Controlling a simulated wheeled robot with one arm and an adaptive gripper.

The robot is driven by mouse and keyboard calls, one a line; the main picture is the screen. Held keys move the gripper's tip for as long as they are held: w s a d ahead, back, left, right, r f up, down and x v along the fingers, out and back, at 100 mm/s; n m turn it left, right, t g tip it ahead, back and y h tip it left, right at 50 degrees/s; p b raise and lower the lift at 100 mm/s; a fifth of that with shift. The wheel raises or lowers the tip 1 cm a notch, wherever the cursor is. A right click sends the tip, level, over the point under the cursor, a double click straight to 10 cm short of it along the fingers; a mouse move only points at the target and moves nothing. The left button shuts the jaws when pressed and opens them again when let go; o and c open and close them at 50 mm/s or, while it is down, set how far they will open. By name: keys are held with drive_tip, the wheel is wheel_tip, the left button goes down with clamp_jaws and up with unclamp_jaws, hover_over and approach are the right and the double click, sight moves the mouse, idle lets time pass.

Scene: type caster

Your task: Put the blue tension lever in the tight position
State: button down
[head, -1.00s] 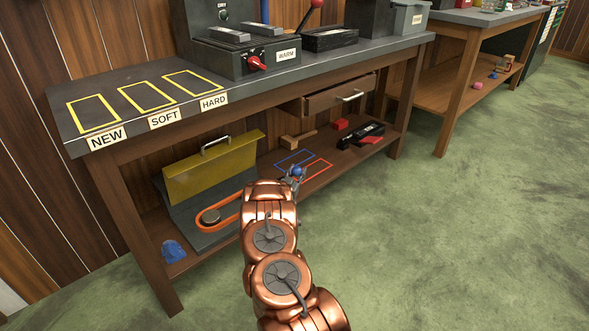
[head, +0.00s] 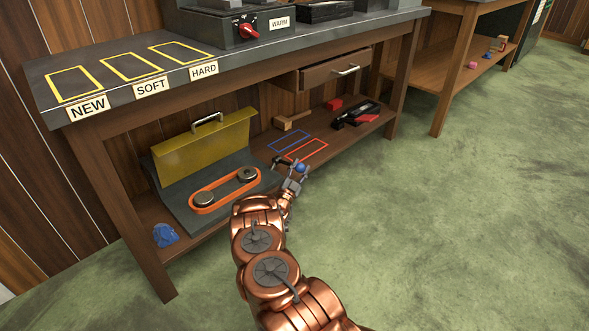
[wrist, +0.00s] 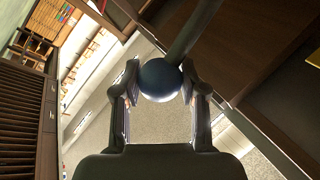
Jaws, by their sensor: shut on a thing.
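The blue tension lever shows as a round blue knob (head: 300,168) at the front of the lower shelf, right of the belt unit (head: 225,210). In the wrist view the blue knob (wrist: 160,80) sits between the fingertips, with its dark rod running up and to the right. My gripper (head: 297,171) is shut on the knob, with a finger at each side. The orange belt (head: 225,190) runs around two dark pulleys on the grey base. The yellow guard (head: 203,152) stands raised behind the belt. The lever's pivot is hard to make out.
Blue (head: 289,140) and red (head: 306,150) outlines lie on the shelf just behind my gripper. A black and red tool (head: 357,115) and a blue lump (head: 165,235) are also on the shelf. The bench top overhangs above. Green floor is free in front.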

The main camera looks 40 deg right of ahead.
drive_tip(key=shift+f, duration=0.2)
drive_tip(key=c, duration=0.6)
unclamp_jaws()
drive_tip(key=shift+c, duration=0.2)
drive_tip(key=v, duration=1.2)
